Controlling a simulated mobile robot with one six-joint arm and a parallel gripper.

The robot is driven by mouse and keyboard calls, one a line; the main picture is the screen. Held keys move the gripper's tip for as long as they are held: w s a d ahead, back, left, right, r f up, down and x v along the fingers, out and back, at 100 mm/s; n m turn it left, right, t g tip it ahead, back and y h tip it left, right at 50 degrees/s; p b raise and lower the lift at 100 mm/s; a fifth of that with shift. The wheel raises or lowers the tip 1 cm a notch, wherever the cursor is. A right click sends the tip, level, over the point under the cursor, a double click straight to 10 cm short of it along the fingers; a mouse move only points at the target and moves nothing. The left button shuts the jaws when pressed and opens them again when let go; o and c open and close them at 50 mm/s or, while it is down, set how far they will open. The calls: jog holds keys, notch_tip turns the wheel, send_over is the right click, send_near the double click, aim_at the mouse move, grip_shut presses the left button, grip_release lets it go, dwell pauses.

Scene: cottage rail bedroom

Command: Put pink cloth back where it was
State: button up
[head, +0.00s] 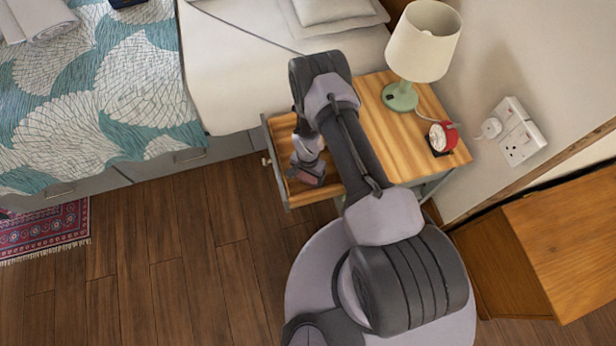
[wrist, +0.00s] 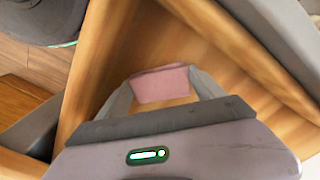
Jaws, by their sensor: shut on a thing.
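The pink cloth (wrist: 162,84) is a small folded piece between the two fingertips of my gripper (wrist: 163,86) in the wrist view. My gripper is shut on it. Behind the cloth is the wooden inside of an open drawer (wrist: 225,35). In the head view my gripper (head: 305,177) points down at the open drawer (head: 325,193) of the bedside table (head: 395,140). My arm hides much of the drawer, and the cloth is hard to make out there. I cannot tell whether the cloth touches the drawer bottom.
A lamp (head: 424,42) and a red alarm clock (head: 443,137) stand on the tabletop. The bed (head: 235,70) is close behind and left of the drawer. A wooden cabinet (head: 560,240) is at the right. The wooden floor (head: 180,260) at the left is clear up to a red rug (head: 45,232).

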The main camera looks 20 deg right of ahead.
jog(key=shift+w+r, duration=0.1)
jog(key=shift+r, duration=0.05)
jog(key=shift+f, duration=0.2)
jog(key=o, duration=1.3)
